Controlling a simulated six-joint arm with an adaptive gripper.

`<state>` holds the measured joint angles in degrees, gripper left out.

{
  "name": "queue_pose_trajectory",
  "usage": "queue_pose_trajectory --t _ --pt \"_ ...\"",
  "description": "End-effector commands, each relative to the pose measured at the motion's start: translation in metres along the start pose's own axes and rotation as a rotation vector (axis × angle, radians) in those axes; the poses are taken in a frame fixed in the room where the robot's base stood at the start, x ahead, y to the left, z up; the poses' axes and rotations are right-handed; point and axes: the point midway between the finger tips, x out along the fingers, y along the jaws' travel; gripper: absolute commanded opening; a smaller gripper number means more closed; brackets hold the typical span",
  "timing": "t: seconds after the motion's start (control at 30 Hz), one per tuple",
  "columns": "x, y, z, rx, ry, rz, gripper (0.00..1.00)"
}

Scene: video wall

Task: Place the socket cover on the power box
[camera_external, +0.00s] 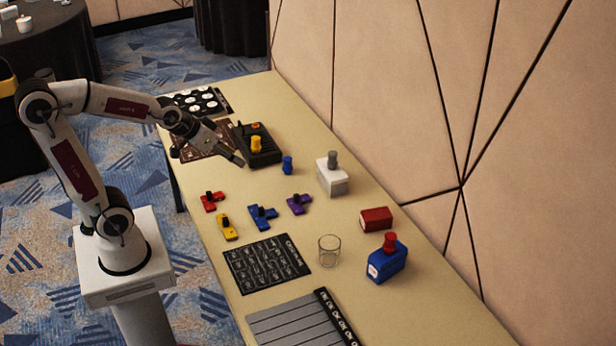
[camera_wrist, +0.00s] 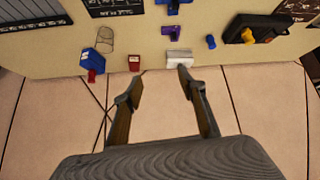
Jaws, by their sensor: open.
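I cannot tell for sure which piece is the socket cover. A black box (camera_external: 262,158) with a yellow piece (camera_external: 256,144) on it and an orange spot is the likeliest power box; it shows at upper right in the wrist view (camera_wrist: 262,22). A small blue piece (camera_external: 287,165) stands upright on the table beside it and also shows in the wrist view (camera_wrist: 211,42). My gripper (camera_external: 238,160) is open and appears empty, above the table near the black box's left side. In the wrist view its fingers (camera_wrist: 160,73) are spread against the wall.
A white box (camera_external: 332,181) with a grey knob, a red box (camera_external: 376,219), a blue box (camera_external: 386,264) with a red knob and a glass (camera_external: 329,250) stand along the right. Red, yellow, blue and purple pieces lie mid-table. The wall (camera_external: 400,110) borders the table.

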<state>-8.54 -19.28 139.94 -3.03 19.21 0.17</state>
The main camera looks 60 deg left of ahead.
Motion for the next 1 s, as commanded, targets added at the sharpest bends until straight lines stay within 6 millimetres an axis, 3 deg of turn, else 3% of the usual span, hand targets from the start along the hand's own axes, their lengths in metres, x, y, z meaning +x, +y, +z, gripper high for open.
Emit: queue_pose_trajectory --t 0.3,0.6,0.8,1.0 --pt "-0.060 0.021 0.051 0.082 -0.095 0.040 0.41" --pt "-0.105 0.026 0.101 0.148 -0.180 0.059 0.41" --pt "-0.117 0.025 0.117 0.167 -0.209 0.062 0.41" --pt "-0.118 0.025 0.119 0.169 -0.213 0.062 0.41"
